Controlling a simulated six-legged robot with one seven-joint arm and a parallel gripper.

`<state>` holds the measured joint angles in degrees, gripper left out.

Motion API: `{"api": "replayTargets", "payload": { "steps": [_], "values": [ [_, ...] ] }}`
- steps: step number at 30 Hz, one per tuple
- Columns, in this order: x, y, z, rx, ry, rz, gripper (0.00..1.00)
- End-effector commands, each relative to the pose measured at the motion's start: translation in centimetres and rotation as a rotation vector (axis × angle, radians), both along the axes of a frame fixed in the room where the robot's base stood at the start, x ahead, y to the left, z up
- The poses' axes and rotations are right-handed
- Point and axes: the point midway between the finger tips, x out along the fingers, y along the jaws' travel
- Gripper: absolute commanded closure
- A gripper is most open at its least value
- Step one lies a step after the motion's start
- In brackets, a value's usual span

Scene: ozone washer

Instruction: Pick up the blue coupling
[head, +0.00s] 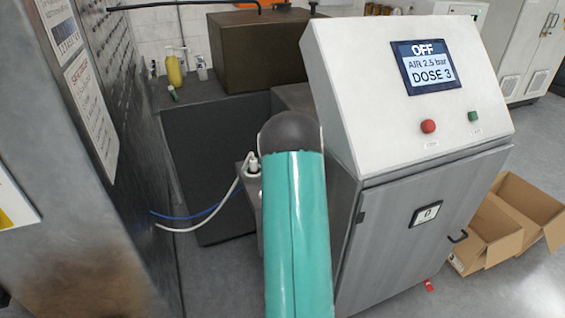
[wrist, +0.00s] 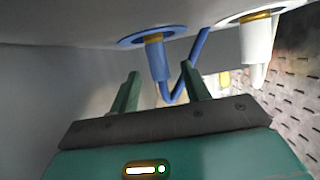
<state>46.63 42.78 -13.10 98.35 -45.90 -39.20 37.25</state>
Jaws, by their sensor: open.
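The blue coupling (wrist: 157,60) shows in the wrist view, with a brass ring and a blue flange at the pale surface. A blue hose (wrist: 187,75) bends away from its end. My gripper (wrist: 160,72) is open, with one green finger on each side of the coupling in the picture. I see no contact, and I cannot tell whether the fingertips reach level with it. In the head view my teal arm (head: 296,235) covers that area. The blue hose (head: 203,214) shows there, but the blue coupling and my gripper are hidden.
A white coupling (wrist: 258,48) with a brass ring hangs to the right of the blue one. A control cabinet (head: 405,225) stands right of my arm, and a metal wall (head: 100,200) stands left.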

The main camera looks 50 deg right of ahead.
Motion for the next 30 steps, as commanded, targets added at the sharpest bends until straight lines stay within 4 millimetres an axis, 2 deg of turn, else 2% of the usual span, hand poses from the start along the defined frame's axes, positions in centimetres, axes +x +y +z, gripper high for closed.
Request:
{"api": "replayTargets", "payload": {
  "steps": [7, 14, 24, 30],
  "values": [
    [0.1, -0.1, -0.1, 0.001, 0.000, 0.000, 0.55],
    [0.1, -0.1, -0.1, 0.001, 0.000, 0.000, 1.00],
    [0.2, 0.0, 0.2, -0.001, -0.002, 0.000, 1.00],
    [0.3, 0.2, 1.8, -0.002, -0.003, 0.000, 1.00]
  ]
}}
